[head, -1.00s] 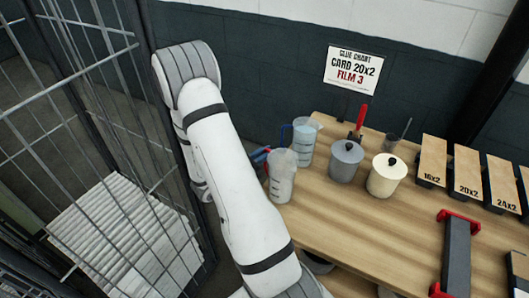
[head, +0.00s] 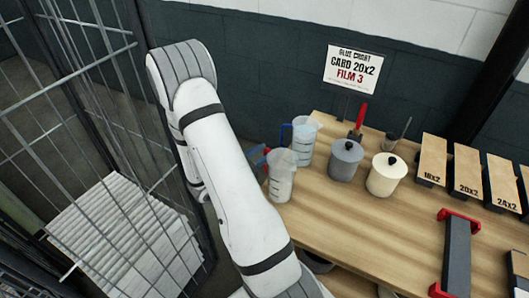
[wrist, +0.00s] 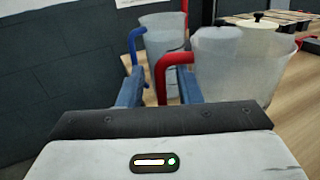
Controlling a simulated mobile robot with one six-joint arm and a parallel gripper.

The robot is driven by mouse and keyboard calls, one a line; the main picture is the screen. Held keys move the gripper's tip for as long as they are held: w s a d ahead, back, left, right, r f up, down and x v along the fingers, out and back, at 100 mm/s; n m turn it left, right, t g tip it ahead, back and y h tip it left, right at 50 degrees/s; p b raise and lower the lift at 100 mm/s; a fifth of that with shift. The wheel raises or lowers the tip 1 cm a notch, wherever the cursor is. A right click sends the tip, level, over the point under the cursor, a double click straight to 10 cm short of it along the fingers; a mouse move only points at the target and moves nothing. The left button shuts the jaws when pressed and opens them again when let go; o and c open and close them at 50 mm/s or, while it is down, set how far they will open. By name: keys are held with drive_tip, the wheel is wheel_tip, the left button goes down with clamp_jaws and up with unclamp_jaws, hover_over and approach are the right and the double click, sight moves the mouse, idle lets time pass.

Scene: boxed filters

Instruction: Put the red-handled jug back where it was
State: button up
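The red-handled jug (head: 282,178) is a clear, pale measuring jug at the left end of the wooden bench, and it looks upright on the top. In the wrist view its body (wrist: 235,65) is at the right, with its red handle (wrist: 161,80) toward me. My gripper (wrist: 158,90) has its two blue fingers apart, one on each side of the handle, with a gap visible beside it. In the head view the gripper (head: 259,162) is at the jug's left, partly hidden by my arm. The jug's base is out of the wrist view.
A blue-handled jug (head: 303,138) stands close behind. A grey lidded pot (head: 345,161) and a cream lidded pot (head: 385,176) are to the right. A wire cage (head: 95,120) with stacked white sheets stands left of my arm. The bench's (head: 340,225) front middle is clear.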

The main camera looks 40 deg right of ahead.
drive_tip(key=a+b, duration=0.2)
drive_tip(key=a, duration=0.9)
drive_tip(key=s+a+r+m+g+y, duration=0.35)
drive_tip(key=s+r+m+y, duration=0.35)
drive_tip(key=s+m+y, duration=0.3)
drive_tip(key=s+a+r+m+t+y, duration=0.2)
drive_tip(key=a+r+m+t+y, duration=0.5)
drive_tip(key=a, duration=0.3)
drive_tip(key=shift+s+m+y, duration=0.3)
drive_tip(key=shift+s+y, duration=0.1)
drive_tip(key=shift+y, duration=0.1)
drive_tip(key=shift+s+a, duration=0.1)
drive_tip(key=shift+s, duration=0.05)
